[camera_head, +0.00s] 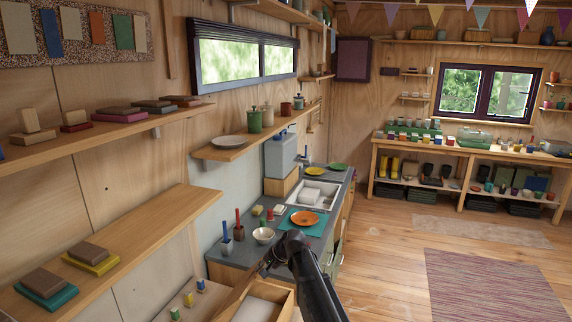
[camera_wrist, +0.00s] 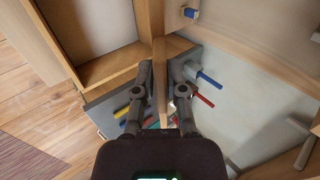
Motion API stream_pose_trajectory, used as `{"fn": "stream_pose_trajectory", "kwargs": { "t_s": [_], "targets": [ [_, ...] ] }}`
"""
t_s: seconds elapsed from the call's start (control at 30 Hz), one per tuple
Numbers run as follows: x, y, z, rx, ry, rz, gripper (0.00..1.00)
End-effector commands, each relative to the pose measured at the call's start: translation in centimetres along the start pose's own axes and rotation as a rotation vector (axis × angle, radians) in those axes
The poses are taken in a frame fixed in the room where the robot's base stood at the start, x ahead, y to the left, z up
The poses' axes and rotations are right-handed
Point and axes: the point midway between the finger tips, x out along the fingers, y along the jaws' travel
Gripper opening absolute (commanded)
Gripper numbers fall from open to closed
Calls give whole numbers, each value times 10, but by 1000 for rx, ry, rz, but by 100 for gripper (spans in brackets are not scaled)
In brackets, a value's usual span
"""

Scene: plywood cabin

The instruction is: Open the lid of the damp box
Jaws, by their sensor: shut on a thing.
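The damp box (camera_head: 287,299) is a pale wooden box at the bottom of the head view, with a light grey thing showing inside. In the wrist view its open inside and wooden rim (camera_wrist: 62,50) show at the left. The lid is a wooden board (camera_head: 240,289), raised and seen nearly edge-on beside the opening. It also shows in the wrist view as a narrow upright strip (camera_wrist: 159,62). My gripper (camera_head: 273,262) is shut on the lid's edge, with one finger on each side in the wrist view (camera_wrist: 161,78). My arm hides part of the box.
A grey counter (camera_head: 238,252) behind holds a white bowl (camera_head: 263,235), an orange plate (camera_head: 305,218) and brushes in cups. Wooden floor (camera_head: 385,265) is open to the right.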

Motion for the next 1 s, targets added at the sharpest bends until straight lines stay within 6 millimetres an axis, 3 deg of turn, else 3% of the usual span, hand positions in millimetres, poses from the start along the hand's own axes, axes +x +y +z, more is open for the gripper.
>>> {"fn": "stream_pose_trajectory", "kwargs": {
  "t_s": [1.0],
  "targets": [
    [9,-46,1,-3,-6,184,0]
  ]
}}
